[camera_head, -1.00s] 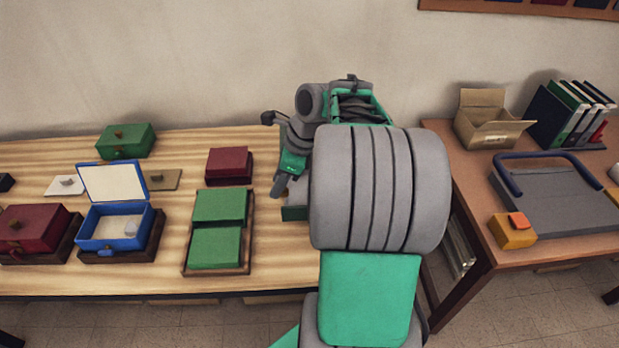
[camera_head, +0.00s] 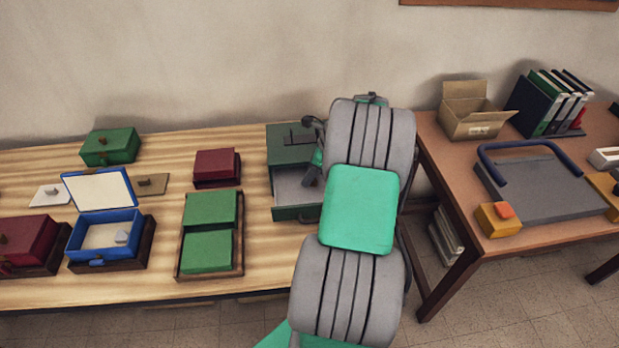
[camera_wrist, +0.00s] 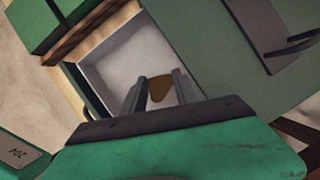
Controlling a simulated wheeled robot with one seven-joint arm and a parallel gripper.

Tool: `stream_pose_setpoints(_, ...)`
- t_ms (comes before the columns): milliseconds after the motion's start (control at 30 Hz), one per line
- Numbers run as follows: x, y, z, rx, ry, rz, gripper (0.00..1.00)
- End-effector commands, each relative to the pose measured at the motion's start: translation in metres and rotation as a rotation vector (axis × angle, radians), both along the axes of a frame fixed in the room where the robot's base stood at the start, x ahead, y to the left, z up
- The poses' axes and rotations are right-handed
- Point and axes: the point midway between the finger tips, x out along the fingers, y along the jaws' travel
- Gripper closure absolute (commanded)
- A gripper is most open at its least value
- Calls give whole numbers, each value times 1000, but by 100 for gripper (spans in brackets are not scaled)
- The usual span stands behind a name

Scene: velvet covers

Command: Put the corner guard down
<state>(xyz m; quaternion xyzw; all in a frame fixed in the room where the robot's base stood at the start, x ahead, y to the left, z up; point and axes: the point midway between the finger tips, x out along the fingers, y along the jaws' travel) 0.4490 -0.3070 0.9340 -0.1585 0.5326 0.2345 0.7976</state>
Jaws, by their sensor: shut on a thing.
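A small brown corner guard (camera_wrist: 160,89) shows between the two grey fingers of my gripper (camera_wrist: 160,88) in the wrist view. My gripper is shut on it, over the pale inside of an open drawer (camera_wrist: 118,55). I cannot tell whether the guard touches the drawer floor. In the head view the drawer (camera_head: 297,213) sticks out from the dark green cabinet (camera_head: 290,155). My gripper (camera_head: 312,176) is at the drawer's right side, mostly hidden by my arm, and the guard is hidden there.
Left of the drawer, a brown tray (camera_head: 240,262) holds two green boxes. A dark red box (camera_head: 216,164), an open blue box (camera_head: 105,228) and a green box (camera_head: 110,146) also stand on the table (camera_head: 270,285). A second desk (camera_head: 445,165) is at the right.

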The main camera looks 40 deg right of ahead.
Motion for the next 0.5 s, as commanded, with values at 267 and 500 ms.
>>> stream_pose_setpoints(267,0,2,-21,0,1,3,100)
stream_pose_setpoints(500,0,2,-23,0,1,3,58)
